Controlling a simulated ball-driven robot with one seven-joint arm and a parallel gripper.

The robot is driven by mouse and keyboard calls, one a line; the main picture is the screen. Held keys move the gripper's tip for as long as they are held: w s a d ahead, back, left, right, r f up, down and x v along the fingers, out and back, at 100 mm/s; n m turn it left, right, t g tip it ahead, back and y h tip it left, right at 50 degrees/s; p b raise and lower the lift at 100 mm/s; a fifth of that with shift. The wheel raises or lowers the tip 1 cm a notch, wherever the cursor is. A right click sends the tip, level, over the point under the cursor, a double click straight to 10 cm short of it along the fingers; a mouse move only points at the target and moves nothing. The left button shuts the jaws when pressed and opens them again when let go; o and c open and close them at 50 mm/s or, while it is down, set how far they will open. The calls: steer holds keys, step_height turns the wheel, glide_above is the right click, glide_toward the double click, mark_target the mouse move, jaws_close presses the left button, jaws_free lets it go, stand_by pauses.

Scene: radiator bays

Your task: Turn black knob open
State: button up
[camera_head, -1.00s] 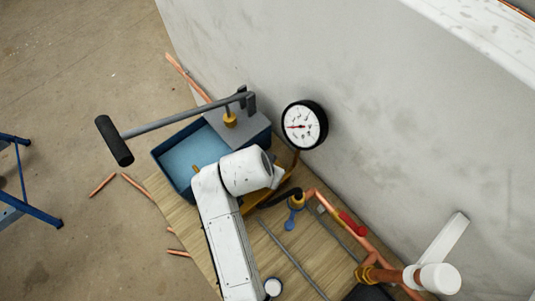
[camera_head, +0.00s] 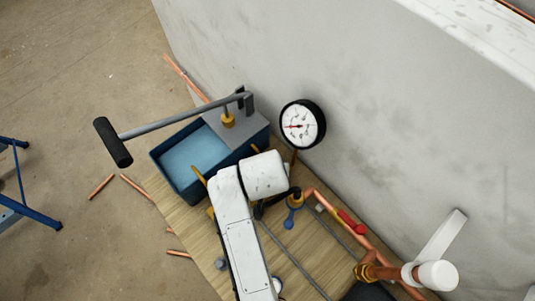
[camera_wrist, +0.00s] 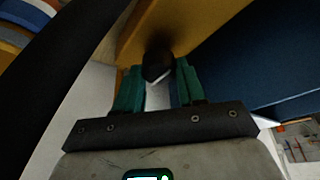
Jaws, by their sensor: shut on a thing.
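In the wrist view my gripper (camera_wrist: 159,70) has its two green fingers on either side of the black knob (camera_wrist: 156,60), shut on it. The knob sits against a yellow body (camera_wrist: 180,22). In the head view the knob and my fingers are hidden behind my white arm, beside the blue test pump tank (camera_head: 171,177). The pump's pressure gauge (camera_head: 302,125) has a white dial with a red needle.
The pump's long lever (camera_head: 185,115) with a black grip reaches left over the tank. A copper pipe (camera_head: 328,207) with a red-handled valve (camera_head: 350,221) lies to the right. The wall (camera_head: 400,120) stands close behind. A black hose (camera_wrist: 70,80) crosses the wrist view at left.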

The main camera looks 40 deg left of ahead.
steer(key=o, duration=1)
steer(key=shift+o, duration=0.2)
steer(key=b+v, duration=0.1)
steer(key=v, duration=0.9)
steer(key=shift+d+r, duration=0.15)
steer(key=shift+r, duration=0.2)
steer(key=shift+s, duration=0.15)
